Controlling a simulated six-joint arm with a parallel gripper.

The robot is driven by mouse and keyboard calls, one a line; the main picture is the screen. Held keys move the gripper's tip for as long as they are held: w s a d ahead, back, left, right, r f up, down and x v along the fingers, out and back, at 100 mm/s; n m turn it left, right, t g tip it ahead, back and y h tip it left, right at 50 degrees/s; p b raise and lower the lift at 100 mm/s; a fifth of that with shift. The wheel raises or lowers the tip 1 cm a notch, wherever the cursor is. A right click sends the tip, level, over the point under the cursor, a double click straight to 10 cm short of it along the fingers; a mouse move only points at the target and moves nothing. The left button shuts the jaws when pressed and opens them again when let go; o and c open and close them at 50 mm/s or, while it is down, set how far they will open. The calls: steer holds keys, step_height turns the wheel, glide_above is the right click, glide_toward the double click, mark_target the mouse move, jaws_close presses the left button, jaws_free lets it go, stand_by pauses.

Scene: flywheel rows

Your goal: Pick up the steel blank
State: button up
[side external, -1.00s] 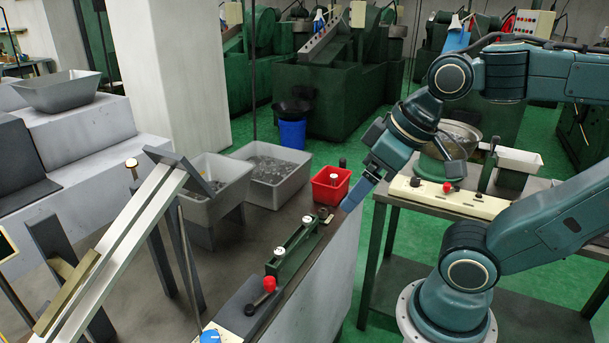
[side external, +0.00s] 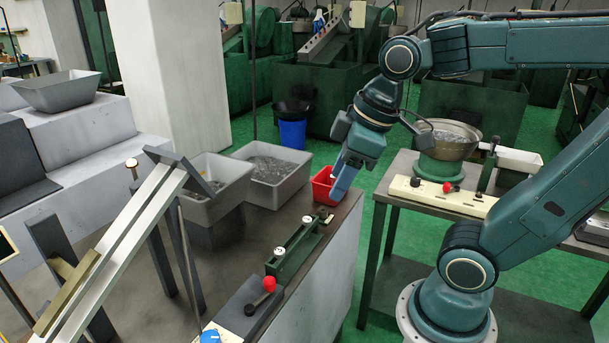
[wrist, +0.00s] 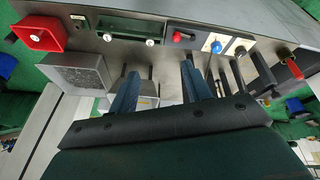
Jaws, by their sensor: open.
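My gripper (side external: 339,190) hangs at the right edge of the bench, in front of the red bin, and points down and slightly left. In the wrist view its two blue fingers stand apart (wrist: 160,92), with nothing seen between them. I cannot single out one steel blank.
The red bin (side external: 320,192) is close behind my fingers. A red-knobbed lever (side external: 268,286) and a blue knob (side external: 210,336) sit nearer the camera. A sloping metal chute (side external: 120,240) crosses the left. A second table with a bowl (side external: 448,150) stands at right.

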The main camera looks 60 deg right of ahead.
steer(key=w+d+f+n+g+y, duration=0.1)
steer(key=w+d+f+n+g, duration=0.15)
steer(key=w+n, duration=0.55)
steer(key=n+g+y, duration=0.2)
steer(key=n, duration=0.6)
glide_toward(280, 250)
steer(key=shift+a+x, duration=0.2)
steer(key=shift+x, duration=1.15)
steer(key=shift+w, duration=0.1)
steer(key=shift+x, duration=2.55)
steer(key=shift+d, duration=0.15)
steer(key=c, duration=1)
